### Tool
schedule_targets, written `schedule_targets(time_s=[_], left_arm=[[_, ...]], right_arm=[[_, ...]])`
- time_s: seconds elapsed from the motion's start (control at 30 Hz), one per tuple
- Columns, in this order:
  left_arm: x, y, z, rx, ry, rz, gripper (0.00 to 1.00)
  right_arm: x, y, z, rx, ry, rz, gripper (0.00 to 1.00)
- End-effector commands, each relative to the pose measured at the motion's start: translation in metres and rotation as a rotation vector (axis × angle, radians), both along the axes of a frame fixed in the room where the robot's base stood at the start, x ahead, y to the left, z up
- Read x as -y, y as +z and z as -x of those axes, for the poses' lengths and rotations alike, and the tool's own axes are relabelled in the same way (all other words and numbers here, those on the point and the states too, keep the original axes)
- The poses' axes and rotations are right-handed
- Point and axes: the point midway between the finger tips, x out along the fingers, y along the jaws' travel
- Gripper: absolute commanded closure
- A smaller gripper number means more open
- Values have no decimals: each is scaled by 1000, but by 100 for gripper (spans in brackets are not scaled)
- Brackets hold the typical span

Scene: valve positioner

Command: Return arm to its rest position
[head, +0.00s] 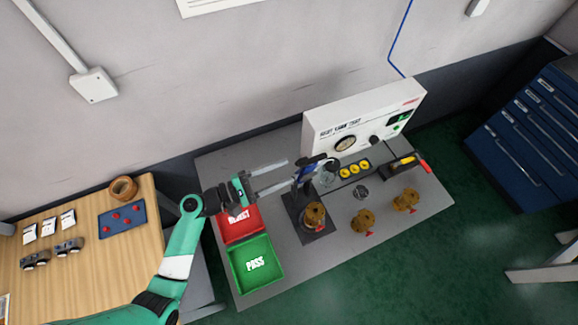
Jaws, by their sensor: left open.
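My left arm comes in from the lower left. Its gripper (278,177) is open, with two long pale fingers pointing right, above the grey bench (285,290). I see nothing between the fingers. The fingers reach toward a blue and black upright fixture (307,173). A brass valve part (314,214) stands on the dark plate at the foot of this fixture. Two more brass parts, one in the middle (363,222) and one at the right (406,200), stand on the bench, each with a red detail. My right gripper does not show.
A red REJECT tray (240,233) and a green PASS tray (256,264) lie below the left gripper. A white test panel (364,120) stands at the back of the bench. A wooden table (90,245) is at left, blue drawers (530,125) at right.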

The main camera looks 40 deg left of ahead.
Motion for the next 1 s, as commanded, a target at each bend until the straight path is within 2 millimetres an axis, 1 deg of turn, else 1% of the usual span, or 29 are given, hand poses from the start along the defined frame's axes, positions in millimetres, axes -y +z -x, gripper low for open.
schedule_targets(time_s=[0.43, 0.47, 0.5, 0.57, 0.67, 0.7, 0.77, 0.8, 0.83, 0.87, 0.9, 0.97, 1.0], left_arm=[[2, 0, -1, -1, -4, 0, 48], [4, 2, -1, 0, -10, -1, 48], [9, 9, -3, 7, -23, -4, 48], [18, 28, -11, 34, -51, -17, 48], [38, 83, -32, 129, -114, -59, 48], [48, 113, -41, 184, -140, -99, 48], [66, 164, -55, 280, -172, -188, 48], [78, 198, -62, 350, -183, -263, 48], [87, 223, -67, 407, -184, -330, 48], [95, 249, -70, 467, -177, -399, 48], [105, 283, -73, 550, -160, -495, 48], [117, 335, -75, 681, -112, -647, 48], [124, 370, -74, 771, -64, -749, 48]], right_arm=[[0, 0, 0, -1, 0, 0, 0], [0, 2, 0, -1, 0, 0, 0], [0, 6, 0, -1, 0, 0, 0], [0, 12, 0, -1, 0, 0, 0], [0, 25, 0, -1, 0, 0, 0], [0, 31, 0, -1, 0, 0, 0], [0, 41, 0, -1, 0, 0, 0], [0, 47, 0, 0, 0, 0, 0], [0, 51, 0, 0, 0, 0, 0], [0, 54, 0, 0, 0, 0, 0], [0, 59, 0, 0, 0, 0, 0], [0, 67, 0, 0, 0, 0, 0], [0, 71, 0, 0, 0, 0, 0]])
